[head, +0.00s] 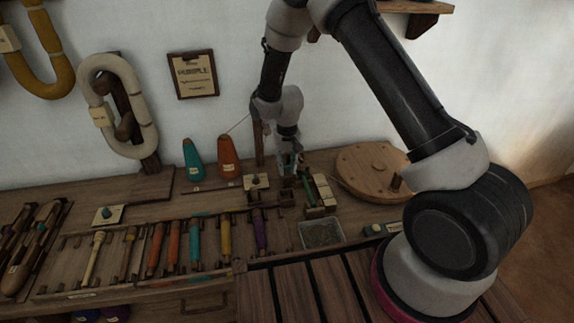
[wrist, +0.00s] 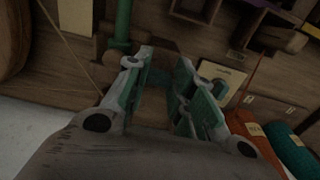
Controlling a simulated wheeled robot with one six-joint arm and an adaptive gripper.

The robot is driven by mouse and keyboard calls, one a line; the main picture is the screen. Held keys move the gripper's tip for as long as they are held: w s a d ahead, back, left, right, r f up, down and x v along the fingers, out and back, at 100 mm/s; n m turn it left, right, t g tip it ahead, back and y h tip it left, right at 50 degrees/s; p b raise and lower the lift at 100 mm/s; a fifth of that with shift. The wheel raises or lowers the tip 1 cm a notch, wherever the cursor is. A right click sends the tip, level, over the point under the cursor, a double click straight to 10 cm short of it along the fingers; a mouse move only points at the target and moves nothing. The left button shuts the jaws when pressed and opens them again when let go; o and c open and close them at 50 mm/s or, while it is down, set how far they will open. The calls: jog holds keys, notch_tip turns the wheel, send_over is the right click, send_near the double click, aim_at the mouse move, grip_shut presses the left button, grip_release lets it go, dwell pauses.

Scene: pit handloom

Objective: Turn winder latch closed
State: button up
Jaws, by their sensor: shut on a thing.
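My gripper (head: 288,166) reaches down to the bobbin winder at the back of the bench. In the wrist view its two green-padded fingers (wrist: 162,76) stand apart, with a small dark part between their tips. This part appears to be the winder latch (wrist: 160,77); its shape and angle are hard to make out. A green rod or bobbin (wrist: 123,22) lies just beyond the left finger. It also shows in the head view (head: 307,190), right of the gripper. The fingers hide most of the latch in the head view.
An orange cone (head: 228,163) and a teal cone (head: 194,160) stand left of the gripper. A small plate with a knob (head: 257,182) is close by. A round wooden wheel (head: 370,170) is at the right. Racked bobbins and a grey tray (head: 321,233) lie in front.

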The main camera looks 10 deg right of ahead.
aim_at(287, 166)
jog(key=o, duration=1)
notch_tip(287, 166, up, 12)
jog(key=shift+r, duration=0.1)
jog(key=s+d+r+t, duration=0.1)
jog(key=s+d+r, duration=0.6)
jog(key=s, duration=0.3)
jog(key=s+d+r+t, duration=0.2)
jog(key=s+d+r, duration=0.4)
jog(key=s+r, duration=0.4)
jog(key=s+d+r+t, duration=0.1)
jog(key=s+d+r, duration=0.6)
jog(key=s+r, duration=0.2)
jog(key=shift+s+d, duration=0.15)
jog(key=shift+s, duration=0.5)
jog(key=shift+s+d, duration=0.15)
jog(key=shift+s, duration=0.5)
